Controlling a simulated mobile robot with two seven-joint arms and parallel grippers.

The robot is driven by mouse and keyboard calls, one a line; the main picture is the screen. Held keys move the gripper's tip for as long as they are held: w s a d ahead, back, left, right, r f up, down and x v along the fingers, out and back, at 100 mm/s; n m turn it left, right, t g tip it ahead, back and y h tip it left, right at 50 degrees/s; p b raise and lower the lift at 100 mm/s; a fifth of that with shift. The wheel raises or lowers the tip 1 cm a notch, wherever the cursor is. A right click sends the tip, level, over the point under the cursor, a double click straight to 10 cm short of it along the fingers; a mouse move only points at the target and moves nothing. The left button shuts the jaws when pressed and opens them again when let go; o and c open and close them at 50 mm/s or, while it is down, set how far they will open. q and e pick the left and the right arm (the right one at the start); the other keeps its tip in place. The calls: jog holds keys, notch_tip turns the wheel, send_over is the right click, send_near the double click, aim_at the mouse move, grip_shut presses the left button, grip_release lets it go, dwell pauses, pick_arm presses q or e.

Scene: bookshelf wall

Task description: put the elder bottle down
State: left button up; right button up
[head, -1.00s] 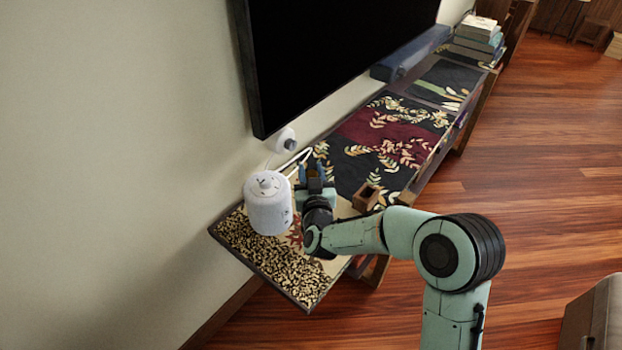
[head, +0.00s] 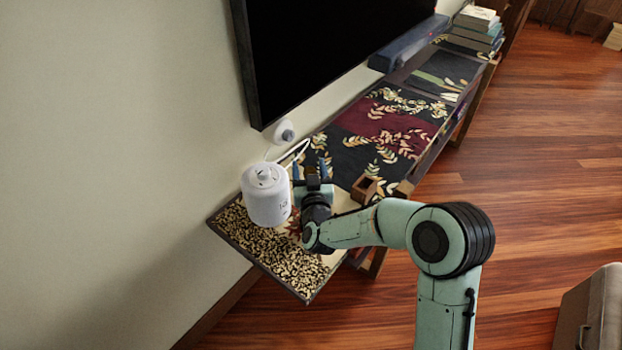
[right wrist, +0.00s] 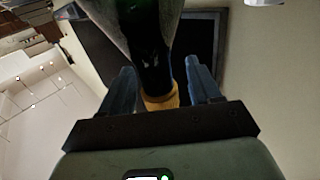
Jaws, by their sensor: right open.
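My right gripper (head: 310,170) is over the near end of the long sideboard, just right of the white canister. Its two blue fingers are apart. In the right wrist view, a dark bottle (right wrist: 152,62) with a yellow band (right wrist: 161,97) at its narrow end stands between the open fingers (right wrist: 162,82), with gaps visible on both sides. This is likely the elder bottle; its label cannot be read. In the head view the bottle is mostly hidden by the gripper, so its contact with the surface cannot be seen. My left gripper is not in view.
A white canister (head: 265,197) stands close left of the gripper. A small wooden box (head: 364,189) is close on the right. The patterned sideboard (head: 270,252) runs under a wall-mounted television (head: 330,60). A white round device (head: 285,131) is behind. Books (head: 474,32) are stacked at the far end.

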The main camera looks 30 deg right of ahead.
jog(key=b+v, duration=0.1)
jog(key=v, duration=1.1)
jog(key=shift+b, duration=0.35)
